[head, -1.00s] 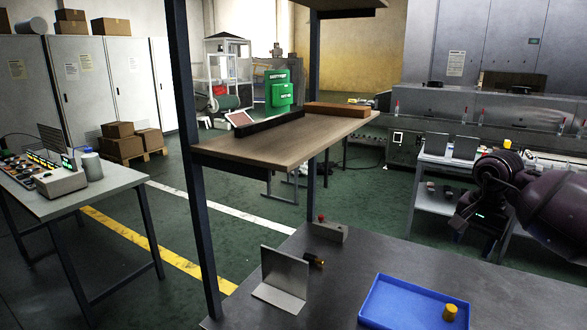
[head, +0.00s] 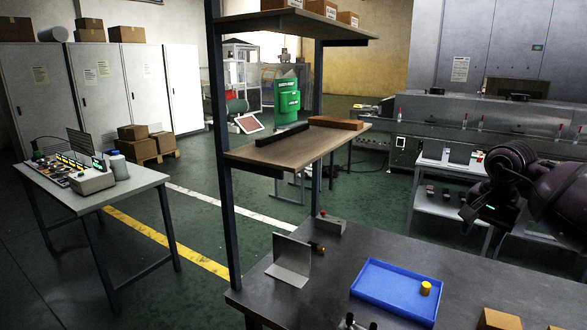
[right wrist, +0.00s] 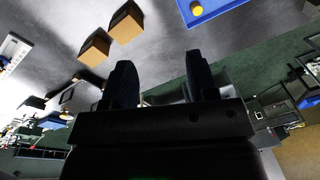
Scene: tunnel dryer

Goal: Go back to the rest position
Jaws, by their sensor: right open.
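My right arm comes in from the right edge of the head view, and its gripper (head: 474,212) hangs at the arm's end, above and beyond the grey table's right side. In the right wrist view both dark fingers of the right gripper (right wrist: 160,82) stand apart with nothing between them. It is open, empty and clear of the table. My left gripper is not in view.
The grey table (head: 345,262) holds a blue tray (head: 372,303) with a yellow cylinder (head: 426,288), an angled metal plate (head: 292,258) and cardboard boxes (head: 500,320). A shelf unit (head: 240,154) stands at its far left. Green floor lies between the tables.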

